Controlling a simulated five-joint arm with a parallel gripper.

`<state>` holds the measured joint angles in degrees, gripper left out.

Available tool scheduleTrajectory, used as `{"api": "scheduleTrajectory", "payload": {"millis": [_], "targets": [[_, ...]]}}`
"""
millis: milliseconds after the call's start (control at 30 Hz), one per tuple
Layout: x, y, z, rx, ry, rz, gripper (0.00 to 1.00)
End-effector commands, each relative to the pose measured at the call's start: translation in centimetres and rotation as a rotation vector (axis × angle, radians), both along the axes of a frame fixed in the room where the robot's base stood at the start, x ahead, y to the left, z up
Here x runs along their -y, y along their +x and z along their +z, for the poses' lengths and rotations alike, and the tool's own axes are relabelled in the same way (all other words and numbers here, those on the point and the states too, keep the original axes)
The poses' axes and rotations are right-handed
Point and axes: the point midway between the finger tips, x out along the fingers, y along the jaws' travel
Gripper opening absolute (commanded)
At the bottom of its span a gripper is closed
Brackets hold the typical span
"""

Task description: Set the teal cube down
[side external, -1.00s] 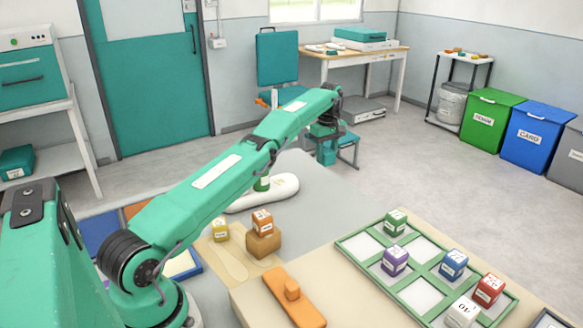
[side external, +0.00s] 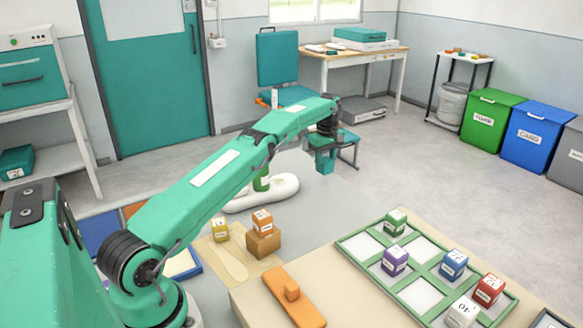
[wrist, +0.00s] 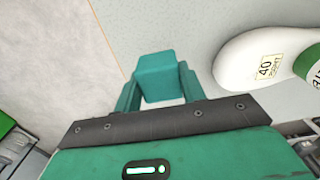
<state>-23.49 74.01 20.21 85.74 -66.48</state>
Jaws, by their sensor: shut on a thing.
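The teal cube (wrist: 156,74) is between the two fingers of my gripper (wrist: 158,88) in the wrist view, with its top face showing. My gripper (side external: 325,165) is shut on it. In the side view the gripper points down near the far edge of the grey table (side external: 300,215), and the cube is hard to tell apart from the teal fingers. Whether the cube touches the table cannot be told.
A white shoe-shaped form (side external: 275,197) with a green cylinder (side external: 262,178) stands beside the gripper. An orange cube (side external: 262,221) sits on a brown block (side external: 263,243), near a yellow cube (side external: 221,231). A green-framed tray (side external: 375,268) holds several cubes.

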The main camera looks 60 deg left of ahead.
Motion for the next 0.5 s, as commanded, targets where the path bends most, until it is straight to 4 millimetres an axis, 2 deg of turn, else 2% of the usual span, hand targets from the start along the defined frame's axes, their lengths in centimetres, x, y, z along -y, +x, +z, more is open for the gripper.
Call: {"api": "scheduleTrajectory", "payload": {"millis": [200,500], "targets": [[0.0,-0.1,-1.9,-0.002,-0.001,0.0,0.19],[0.0,0.0,-3.4,0.0,0.0,0.0,0.19]]}}
